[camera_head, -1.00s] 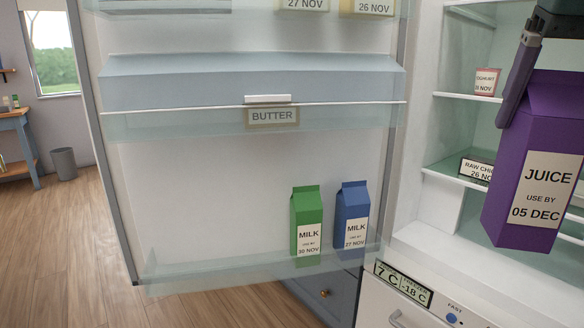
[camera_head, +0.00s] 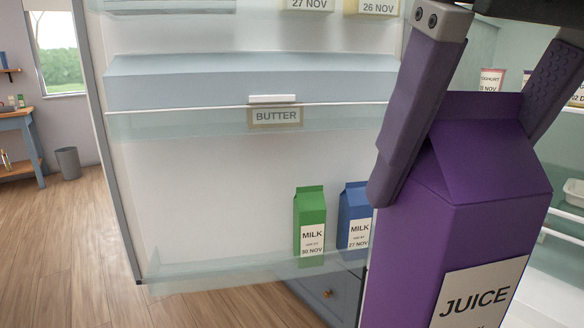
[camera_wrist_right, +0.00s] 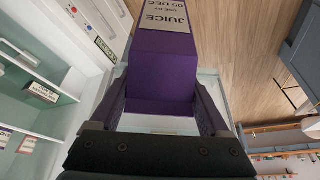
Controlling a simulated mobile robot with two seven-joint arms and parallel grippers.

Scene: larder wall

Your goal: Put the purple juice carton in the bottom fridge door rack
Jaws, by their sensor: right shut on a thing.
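The purple juice carton (camera_head: 450,240) is upright and large at the right of the head view, close to the camera. My right gripper (camera_head: 462,150) is shut on its upper part, one finger on each side. The right wrist view shows the carton (camera_wrist_right: 163,70) between the fingers (camera_wrist_right: 162,105). The bottom fridge door rack (camera_head: 200,270) is a clear shelf low on the open door. A green milk carton (camera_head: 310,222) and a blue milk carton (camera_head: 355,220) stand at its right end. My left gripper is not in view.
The left and middle of the bottom rack are free. Above it is a lidded butter compartment (camera_head: 250,82). Fridge shelves with a yoghurt pot (camera_head: 490,80) are at the right. A bin (camera_head: 67,163) and table (camera_head: 18,125) stand far left.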

